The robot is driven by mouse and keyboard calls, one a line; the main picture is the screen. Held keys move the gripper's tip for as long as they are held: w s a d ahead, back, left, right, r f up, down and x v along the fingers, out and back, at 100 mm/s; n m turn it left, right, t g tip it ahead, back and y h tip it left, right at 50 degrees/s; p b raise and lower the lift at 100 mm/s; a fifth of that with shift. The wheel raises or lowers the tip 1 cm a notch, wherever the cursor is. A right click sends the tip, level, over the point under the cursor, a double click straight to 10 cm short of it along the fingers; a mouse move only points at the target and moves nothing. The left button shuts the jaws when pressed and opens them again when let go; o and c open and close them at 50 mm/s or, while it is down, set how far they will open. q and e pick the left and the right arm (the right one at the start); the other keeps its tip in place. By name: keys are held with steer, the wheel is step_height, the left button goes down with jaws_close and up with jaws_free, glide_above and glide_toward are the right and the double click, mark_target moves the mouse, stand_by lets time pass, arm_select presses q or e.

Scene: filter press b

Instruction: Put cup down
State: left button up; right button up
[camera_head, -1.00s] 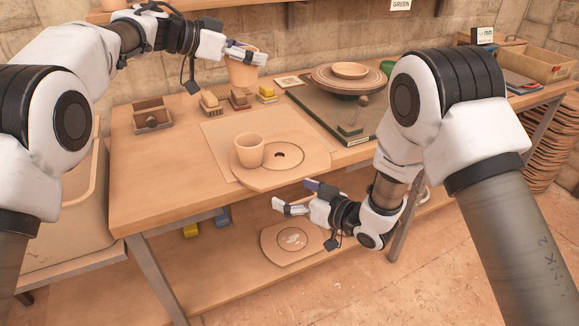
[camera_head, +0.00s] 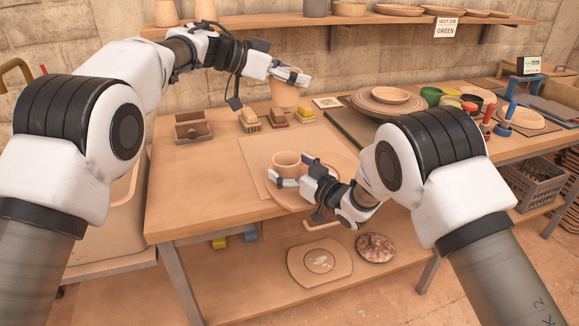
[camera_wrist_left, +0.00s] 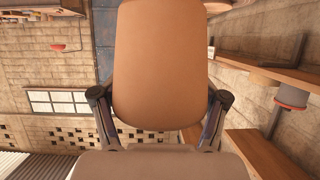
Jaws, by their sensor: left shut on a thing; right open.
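A tan clay cup (camera_head: 286,97) is between the fingers of my left gripper (camera_head: 289,76), at the back of the table behind the small blocks. The gripper is shut on this cup, which looks upright; I cannot tell whether its base touches the table. In the left wrist view the cup (camera_wrist_left: 160,65) fills the space between both fingers. A second tan cup (camera_head: 286,159) stands on a round board (camera_head: 322,170) at the table's front. My right gripper (camera_head: 293,172) is open right beside this second cup, its fingers partly hiding cup and board.
Several small blocks (camera_head: 278,117) stand just in front of the held cup, with a small wooden box (camera_head: 192,127) to their left. A wheel with a bowl (camera_head: 389,97) and paint pots stand to the right. The table's left front (camera_head: 195,190) is clear.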

mark_target(294, 100)
steer(key=c, duration=1.2)
arm_select(q)
steer(key=shift+w+a+r, duration=0.1)
steer(key=shift+w+r, duration=0.05)
steer(key=shift+w, duration=0.25)
step_height(294, 100, down, 6)
steer(key=n+t+y, duration=0.2)
steer(key=n+t, duration=0.2)
steer(key=shift+y, duration=0.3)
arm_select(e)
steer(key=shift+s+r, duration=0.1)
arm_select(q)
step_height(294, 100, down, 9)
